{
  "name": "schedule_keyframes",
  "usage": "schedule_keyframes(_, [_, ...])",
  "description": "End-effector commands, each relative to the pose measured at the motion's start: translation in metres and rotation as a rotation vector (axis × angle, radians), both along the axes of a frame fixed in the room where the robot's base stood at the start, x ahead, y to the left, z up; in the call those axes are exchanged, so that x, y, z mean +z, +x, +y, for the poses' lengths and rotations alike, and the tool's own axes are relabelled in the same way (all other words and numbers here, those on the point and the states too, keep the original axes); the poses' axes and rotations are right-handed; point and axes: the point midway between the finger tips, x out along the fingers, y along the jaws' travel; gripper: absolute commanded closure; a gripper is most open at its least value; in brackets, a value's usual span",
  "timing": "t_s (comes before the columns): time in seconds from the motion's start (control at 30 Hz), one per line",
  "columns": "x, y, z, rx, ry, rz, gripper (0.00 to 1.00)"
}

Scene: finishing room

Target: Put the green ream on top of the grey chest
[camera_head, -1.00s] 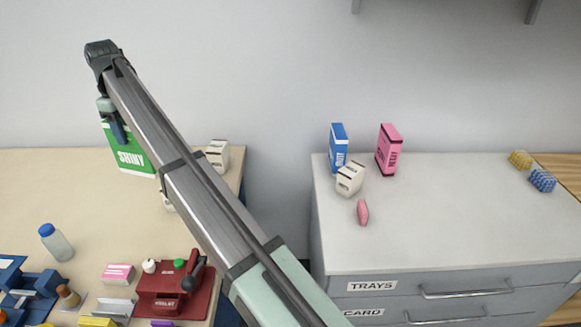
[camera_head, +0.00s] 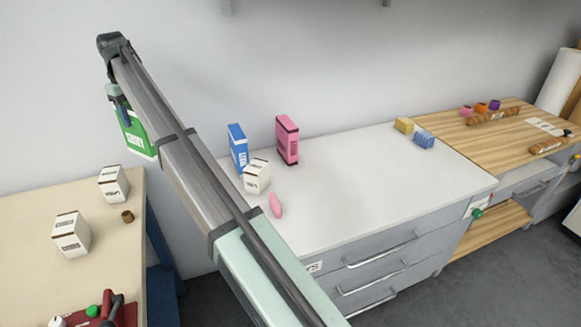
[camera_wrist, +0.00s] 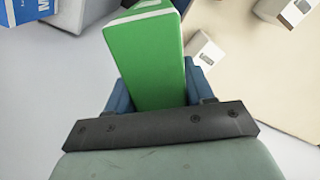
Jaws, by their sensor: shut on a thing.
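The green ream (camera_head: 136,133) is held in my gripper (camera_head: 120,104), up in the air before the wall, between the beige table and the grey chest. In the wrist view the green ream (camera_wrist: 148,55) sits between the blue fingers of my gripper (camera_wrist: 160,92), which is shut on it. The grey chest (camera_head: 340,190) stands at the centre right with a pale, mostly bare top. My arm hides part of the chest's left side and part of the ream.
On the chest's left part stand a blue box (camera_head: 238,147), a pink box (camera_head: 287,140), a white box (camera_head: 257,176) and a small pink item (camera_head: 275,204). Yellow (camera_head: 404,125) and blue (camera_head: 424,140) blocks lie at its right end. The beige table (camera_head: 100,215) holds white boxes.

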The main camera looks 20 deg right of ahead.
Motion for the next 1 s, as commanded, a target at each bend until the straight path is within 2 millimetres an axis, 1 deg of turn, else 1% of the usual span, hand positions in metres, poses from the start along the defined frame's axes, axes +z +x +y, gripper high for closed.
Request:
schedule_keyframes(0.03, [0.001, 0.008, -0.02, -0.033, 0.001, -0.001, 1.0])
schedule_keyframes(0.17, [0.001, 0.024, -0.067, -0.116, 0.001, -0.001, 1.0])
schedule_keyframes(0.2, [0.001, 0.029, -0.082, -0.141, 0.001, -0.001, 1.0])
schedule_keyframes(0.27, [0.001, 0.035, -0.103, -0.18, 0.001, -0.001, 1.0])
schedule_keyframes(0.4, [0.001, 0.047, -0.155, -0.268, 0.0, -0.001, 1.0])
schedule_keyframes(0.47, [0.001, 0.051, -0.178, -0.306, 0.0, -0.001, 1.0])
schedule_keyframes(0.5, [0.001, 0.054, -0.193, -0.332, 0.0, -0.001, 1.0])
schedule_keyframes(0.57, [0.001, 0.057, -0.216, -0.37, 0.0, -0.001, 1.0])
schedule_keyframes(0.6, [0.001, 0.059, -0.231, -0.395, 0.0, -0.001, 1.0])
schedule_keyframes(0.77, [0.001, 0.064, -0.292, -0.496, 0.0, -0.001, 1.0])
schedule_keyframes(0.8, [0.001, 0.065, -0.307, -0.52, 0.0, -0.001, 1.0])
schedule_keyframes(0.9, [0.001, 0.065, -0.338, -0.572, 0.0, -0.001, 1.0])
schedule_keyframes(1.0, [0.001, 0.065, -0.364, -0.615, 0.001, -0.001, 1.0])
